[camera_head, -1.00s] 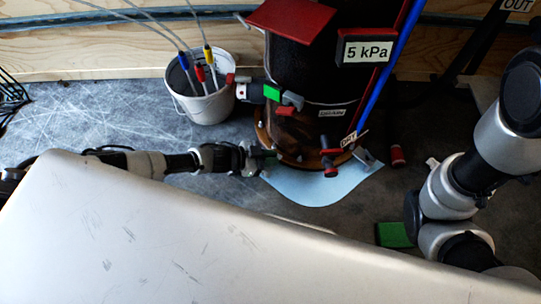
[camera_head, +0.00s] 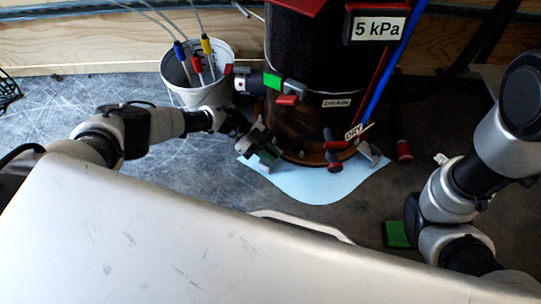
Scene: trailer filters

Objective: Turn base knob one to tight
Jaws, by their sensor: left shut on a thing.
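A dark cylindrical filter tank (camera_head: 305,75) stands on a brown base flange (camera_head: 305,157) above a light blue sheet (camera_head: 305,185). My left gripper (camera_head: 264,149) is at the left front edge of the flange, shut on what seems to be a base knob. The gripper hides most of that knob, so I cannot read its turn. A dark red knob (camera_head: 331,146) stands at the front of the flange by a "DRY" tag (camera_head: 352,132). A grey clamp-like part (camera_head: 373,153) sits at its right. My right arm is at the right, its gripper not visible.
A white bucket (camera_head: 196,92) with coloured-handled cables stands left of the tank. A red cylinder (camera_head: 404,150) and green block (camera_head: 396,234) lie right.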

